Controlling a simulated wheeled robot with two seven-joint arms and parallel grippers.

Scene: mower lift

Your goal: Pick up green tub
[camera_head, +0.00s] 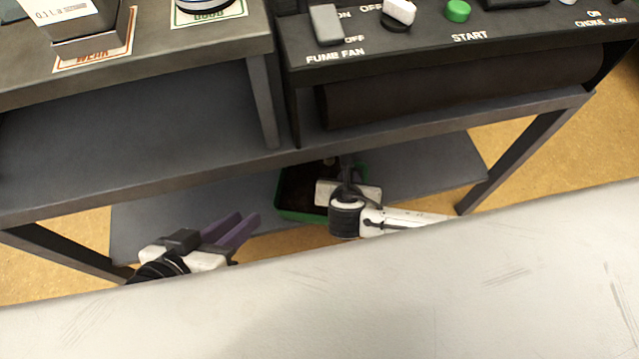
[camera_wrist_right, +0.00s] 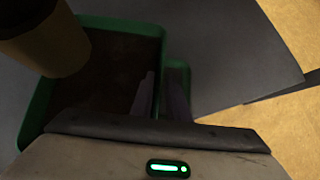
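The green tub (camera_head: 300,216) sits on the lower shelf under the bench, with a dark inside. My right gripper (camera_wrist_right: 160,98) is at the tub, and its wrist hides part of it in the head view. In the right wrist view the green tub (camera_wrist_right: 105,22) fills the left and middle. One finger appears inside the tub and the other beside its right wall, with green between them. I cannot tell whether they grip it. My left gripper (camera_head: 232,230) has two purple fingers apart and empty, left of the tub.
A tan cylinder (camera_wrist_right: 45,40) shows at the tub's upper left in the right wrist view. The lower shelf (camera_head: 420,170) is bare right of the tub. The middle shelf (camera_head: 130,150) is above it, and a bench leg (camera_head: 510,165) stands at the right.

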